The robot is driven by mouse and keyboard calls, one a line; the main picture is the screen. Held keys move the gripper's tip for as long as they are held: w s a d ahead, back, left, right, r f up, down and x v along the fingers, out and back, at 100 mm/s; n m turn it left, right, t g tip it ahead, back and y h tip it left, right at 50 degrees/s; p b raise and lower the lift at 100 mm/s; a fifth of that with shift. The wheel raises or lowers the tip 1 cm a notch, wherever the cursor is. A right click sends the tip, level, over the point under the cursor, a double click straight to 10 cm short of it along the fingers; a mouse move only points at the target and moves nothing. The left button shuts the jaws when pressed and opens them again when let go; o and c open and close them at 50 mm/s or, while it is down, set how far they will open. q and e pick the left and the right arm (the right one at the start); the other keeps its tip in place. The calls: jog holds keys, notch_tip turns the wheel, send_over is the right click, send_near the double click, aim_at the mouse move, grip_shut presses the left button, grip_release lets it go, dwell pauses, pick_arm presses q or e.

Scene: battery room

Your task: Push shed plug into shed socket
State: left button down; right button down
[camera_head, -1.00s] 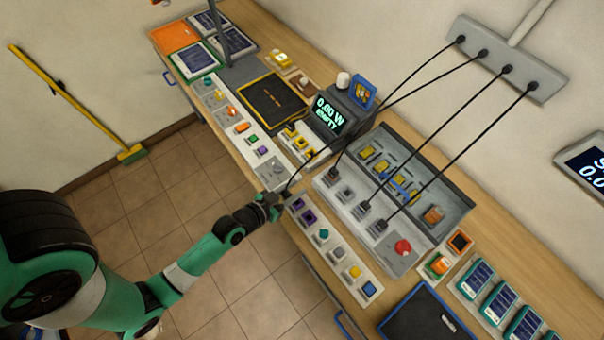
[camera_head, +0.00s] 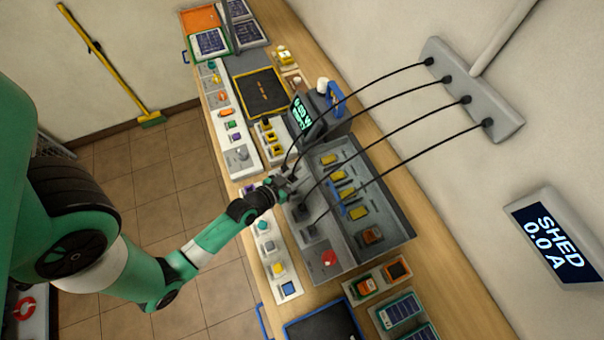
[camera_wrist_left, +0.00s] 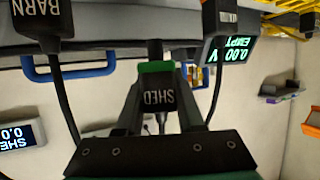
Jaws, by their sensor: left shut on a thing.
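My left gripper (camera_head: 284,184) is shut on the shed plug. In the left wrist view the plug (camera_wrist_left: 160,95) shows its SHED label between the two fingers, with a green band beside it. In the head view the gripper is at the row of sockets on the grey panel (camera_head: 368,216), between neighbouring plugs. The shed socket is not clearly visible; the gripper covers that part of the row. I cannot tell whether the plug touches or enters it. My right gripper is not in view.
A BARN plug (camera_wrist_left: 42,15) and another plug (camera_wrist_left: 228,15) flank the gripper closely. Black cables run to the wall strip (camera_head: 472,90). A red button (camera_head: 328,257) is on the panel. The wall display (camera_head: 553,240) reads SHED 0.0 A.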

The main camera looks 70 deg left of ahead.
pick_arm(q)
jog(key=shift+f+b, duration=2.4)
jog(key=shift+f, duration=0.3)
jog(key=shift+f+b, duration=0.6)
jog(key=shift+f, duration=0.05)
jog(key=c, duration=0.8)
grip_release()
